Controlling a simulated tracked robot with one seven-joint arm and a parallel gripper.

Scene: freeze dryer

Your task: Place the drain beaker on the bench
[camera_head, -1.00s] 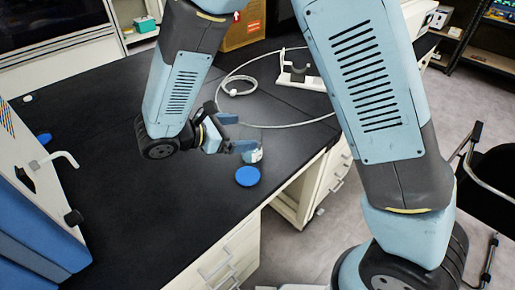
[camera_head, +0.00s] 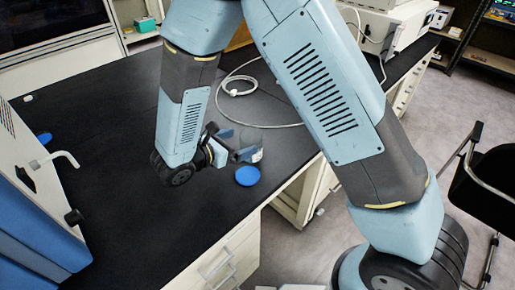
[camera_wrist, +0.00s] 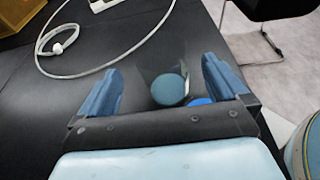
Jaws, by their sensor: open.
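The drain beaker (camera_head: 257,155) is small and clear with a pale patch low on its side. It appears to stand on the black bench (camera_head: 110,180) near its right edge, beside a blue disc (camera_head: 247,176). In the wrist view the clear beaker (camera_wrist: 153,70) shows faintly between the fingers, with a blue-grey round area at its near end. My gripper (camera_head: 238,144) is open at the beaker, low over the bench. The wrist view shows my gripper's two blue fingers (camera_wrist: 160,88) wide apart. Whether either finger touches the beaker cannot be told.
A white tube (camera_head: 238,92) lies coiled on the bench behind my gripper. A blue-and-white machine with a drain tap (camera_head: 62,158) stands at the left. A black chair (camera_head: 485,185) is beyond the right edge. The bench's left middle is clear.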

